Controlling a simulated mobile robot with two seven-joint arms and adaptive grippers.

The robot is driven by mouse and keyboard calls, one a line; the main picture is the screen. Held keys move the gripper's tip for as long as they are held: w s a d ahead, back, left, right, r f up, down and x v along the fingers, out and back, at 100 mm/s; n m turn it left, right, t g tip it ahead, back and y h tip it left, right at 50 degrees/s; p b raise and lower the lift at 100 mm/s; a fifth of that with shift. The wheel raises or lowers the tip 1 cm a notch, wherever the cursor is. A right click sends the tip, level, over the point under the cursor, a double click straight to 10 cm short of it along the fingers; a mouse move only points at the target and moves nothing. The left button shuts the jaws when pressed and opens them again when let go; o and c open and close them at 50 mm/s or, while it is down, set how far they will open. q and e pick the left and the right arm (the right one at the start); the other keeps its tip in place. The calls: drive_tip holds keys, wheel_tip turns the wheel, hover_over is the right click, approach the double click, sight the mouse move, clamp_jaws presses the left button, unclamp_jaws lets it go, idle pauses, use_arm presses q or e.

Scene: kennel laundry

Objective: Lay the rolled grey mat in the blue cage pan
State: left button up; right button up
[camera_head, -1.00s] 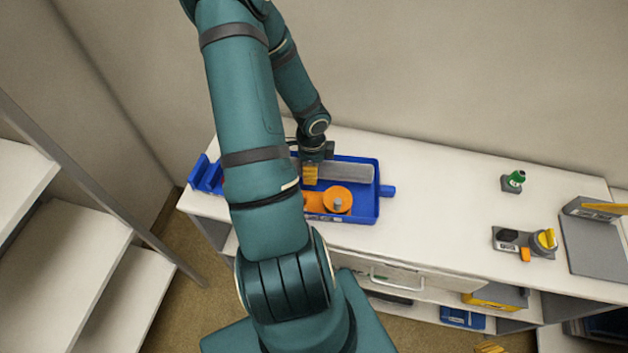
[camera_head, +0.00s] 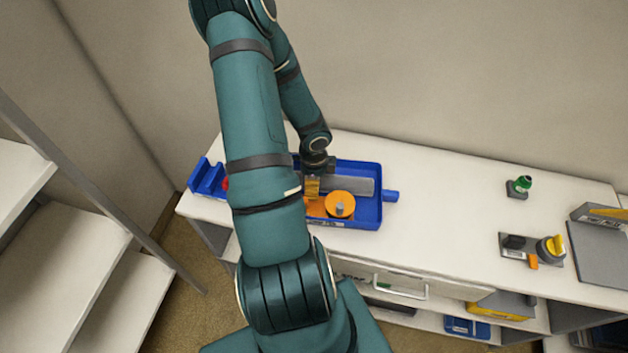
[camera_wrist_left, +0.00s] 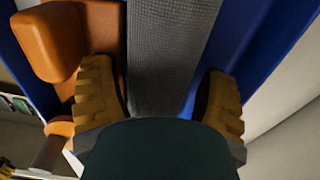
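The grey mat (camera_head: 350,185) lies lengthwise inside the blue cage pan (camera_head: 371,218), towards its back side. An orange piece with a round disc (camera_head: 340,204) sits in front of it in the pan. My left gripper (camera_head: 313,187) is down in the pan at the mat's left part. In the left wrist view, its yellow fingers (camera_wrist_left: 164,95) are spread on both sides of the mat (camera_wrist_left: 165,60), with a narrow blue gap by the right finger. The mat's left end is hidden behind my arm. My right gripper is not in view.
A blue holder (camera_head: 206,178) stands left of the pan, with a red item partly hidden by my arm. A green-topped object (camera_head: 519,186), a panel with a yellow knob (camera_head: 551,247) and a grey plate (camera_head: 600,262) are at right. The white top (camera_head: 440,205) is clear between.

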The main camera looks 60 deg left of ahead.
use_arm(q)
drive_tip(key=shift+r+p, duration=0.35)
drive_tip(key=shift+r, duration=0.2)
wheel_tip(320, 180, up, 11)
drive_tip(key=p, duration=0.5)
drive_tip(key=shift+r, duration=0.15)
drive_tip(key=w+d+f+n+t+h, duration=0.15)
drive_tip(key=w+d, duration=0.25)
drive_tip(key=d, duration=0.5)
drive_tip(key=w+d+f+n+h, duration=0.15)
drive_tip(key=w+d, duration=0.35)
drive_tip(key=d, duration=0.5)
drive_tip(key=w+d+f+n+t+h, duration=0.15)
drive_tip(key=w+d, duration=0.25)
drive_tip(key=d, duration=0.5)
drive_tip(key=s+d+f+n, duration=0.1)
drive_tip(key=d+n, duration=0.3)
drive_tip(key=d, duration=0.6)
drive_tip(key=shift+s+f+g+y, duration=0.35)
drive_tip(key=shift+s+f+g, duration=0.05)
drive_tip(key=shift+f, duration=0.3)
